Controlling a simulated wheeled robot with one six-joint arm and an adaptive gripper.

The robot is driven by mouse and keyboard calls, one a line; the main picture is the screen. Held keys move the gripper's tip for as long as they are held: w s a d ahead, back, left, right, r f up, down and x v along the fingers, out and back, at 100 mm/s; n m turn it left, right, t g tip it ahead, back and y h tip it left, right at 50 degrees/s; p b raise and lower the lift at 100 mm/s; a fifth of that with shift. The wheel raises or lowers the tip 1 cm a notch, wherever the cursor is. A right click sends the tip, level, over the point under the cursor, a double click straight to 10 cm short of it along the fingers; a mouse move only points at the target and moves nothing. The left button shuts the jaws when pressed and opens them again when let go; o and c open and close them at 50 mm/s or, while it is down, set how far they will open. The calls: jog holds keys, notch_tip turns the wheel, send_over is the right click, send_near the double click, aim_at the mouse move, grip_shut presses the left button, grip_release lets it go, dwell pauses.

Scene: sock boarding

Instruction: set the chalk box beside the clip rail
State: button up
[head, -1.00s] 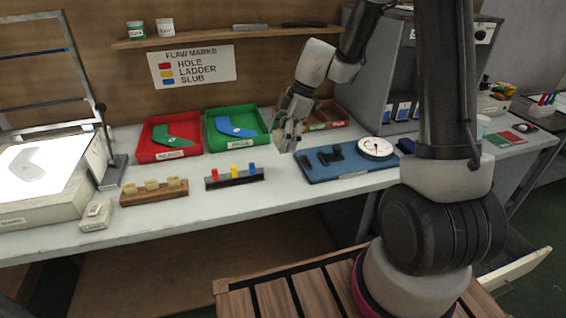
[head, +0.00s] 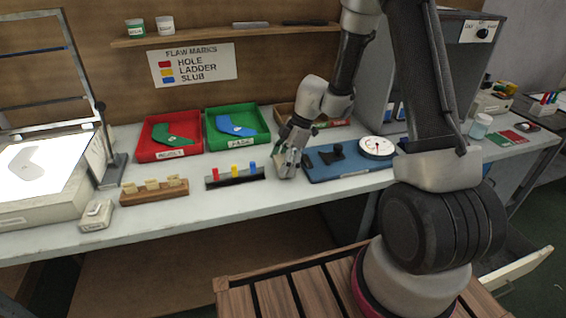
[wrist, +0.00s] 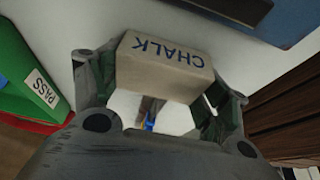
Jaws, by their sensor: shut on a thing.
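The chalk box (wrist: 165,72), a beige carton marked CHALK, sits between the fingers of my gripper (wrist: 160,88) in the wrist view. My gripper is shut on it. In the head view my gripper (head: 287,167) is low over the bench, just right of the clip rail. The box is mostly hidden by the fingers there. The clip rail (head: 238,181) is a dark bar with red, yellow and blue clips. Part of its clips (wrist: 150,122) shows beyond the box in the wrist view. I cannot tell whether the box touches the bench.
A green PASS tray (head: 239,144) and a red tray (head: 170,155) stand behind the rail. A wooden block rack (head: 155,197) is to its left. A blue board (head: 335,172) with a dial lies close right of my gripper.

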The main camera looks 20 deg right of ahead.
jog(key=shift+f, duration=0.1)
jog(key=o, duration=1)
jog(key=shift+o, duration=0.2)
